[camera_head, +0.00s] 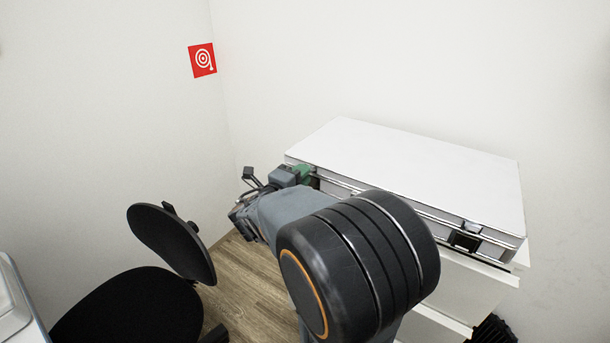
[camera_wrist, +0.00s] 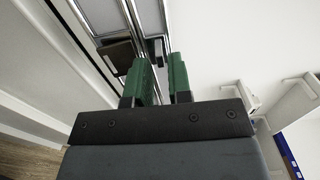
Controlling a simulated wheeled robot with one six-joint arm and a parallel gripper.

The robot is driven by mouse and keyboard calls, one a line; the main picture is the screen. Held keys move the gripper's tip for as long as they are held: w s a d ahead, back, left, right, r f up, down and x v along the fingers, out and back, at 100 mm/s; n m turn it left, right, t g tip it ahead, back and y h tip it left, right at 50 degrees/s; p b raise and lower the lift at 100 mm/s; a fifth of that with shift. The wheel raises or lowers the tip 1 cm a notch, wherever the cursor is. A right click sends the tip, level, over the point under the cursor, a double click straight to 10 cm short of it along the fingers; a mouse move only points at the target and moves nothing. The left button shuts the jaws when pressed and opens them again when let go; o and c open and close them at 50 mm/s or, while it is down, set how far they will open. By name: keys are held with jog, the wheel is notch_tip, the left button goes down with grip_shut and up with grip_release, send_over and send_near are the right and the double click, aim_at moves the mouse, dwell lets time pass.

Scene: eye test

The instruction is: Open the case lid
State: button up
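The case (camera_head: 490,244) lies flat on top of a white drawer cabinet, with silver metal edging. Its white lid (camera_head: 410,170) is down. A dark latch (camera_head: 465,238) sits on the front near the right corner. My gripper (camera_head: 304,174) is at the case's front left end. In the wrist view, its green fingers (camera_wrist: 160,62) stand a little apart, with a narrow gap between them. The metal-edged front of the case (camera_wrist: 150,15) and a dark latch plate (camera_wrist: 117,54) lie just beyond the fingertips. Whether the fingers touch the case cannot be told.
The white drawer cabinet (camera_head: 470,285) stands against the wall, with a drawer edge jutting out below. A black chair (camera_head: 150,300) stands at the lower left. White walls close in behind and left. Wooden floor (camera_head: 245,280) shows between chair and cabinet.

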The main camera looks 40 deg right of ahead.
jog(key=shift+x, duration=0.8)
jog(key=shift+c, duration=0.3)
grip_shut()
